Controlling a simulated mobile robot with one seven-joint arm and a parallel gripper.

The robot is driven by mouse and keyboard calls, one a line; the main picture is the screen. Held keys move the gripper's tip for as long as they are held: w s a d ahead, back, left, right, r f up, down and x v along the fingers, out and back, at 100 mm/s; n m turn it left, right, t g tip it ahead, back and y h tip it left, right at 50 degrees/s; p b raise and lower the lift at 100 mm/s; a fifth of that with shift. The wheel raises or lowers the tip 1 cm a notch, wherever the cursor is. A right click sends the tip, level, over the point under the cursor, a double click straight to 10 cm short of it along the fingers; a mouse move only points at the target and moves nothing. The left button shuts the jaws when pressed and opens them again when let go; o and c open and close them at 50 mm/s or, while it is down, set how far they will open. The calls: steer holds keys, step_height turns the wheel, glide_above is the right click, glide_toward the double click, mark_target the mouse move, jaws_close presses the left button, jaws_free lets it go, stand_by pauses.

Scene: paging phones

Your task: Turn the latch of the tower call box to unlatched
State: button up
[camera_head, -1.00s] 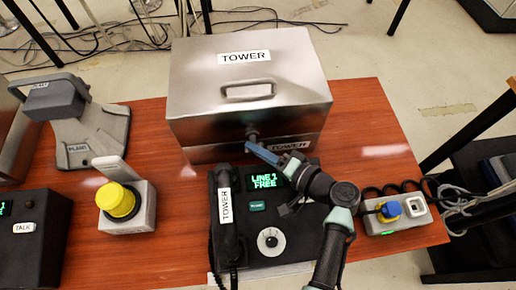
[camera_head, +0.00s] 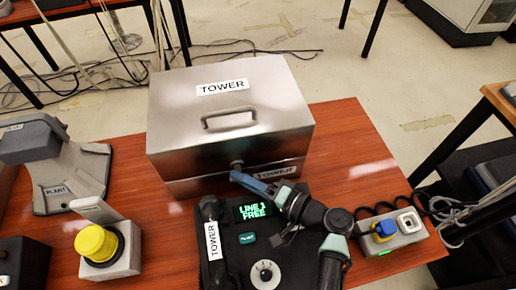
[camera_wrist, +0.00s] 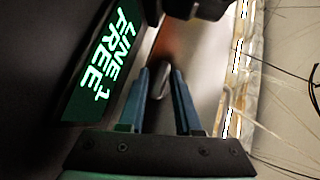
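The tower call box (camera_head: 232,105) is a closed grey metal box with a TOWER label and a handle on its lid. Its latch (camera_head: 237,164) is a small dark knob at the front, on the seam between lid and base. My gripper (camera_head: 236,176) is at the front of the box, right by the latch, and its blue fingers partly hide it. In the wrist view my gripper (camera_wrist: 161,70) has its fingers apart. A narrow grey piece, seemingly the latch (camera_wrist: 164,84), shows between them; contact is unclear. The latch's exact angle cannot be told.
A black tower phone (camera_head: 212,242) with a LINE 1 FREE screen (camera_head: 253,211) lies below my arm. A yellow button (camera_head: 97,243) and a grey plant device (camera_head: 70,175) stand left. A socket block (camera_head: 398,232) with a blue plug (camera_head: 384,229) is at right.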

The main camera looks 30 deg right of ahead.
steer(key=b+v, duration=0.1)
steer(key=v, duration=1.2)
steer(key=shift+r, duration=0.1)
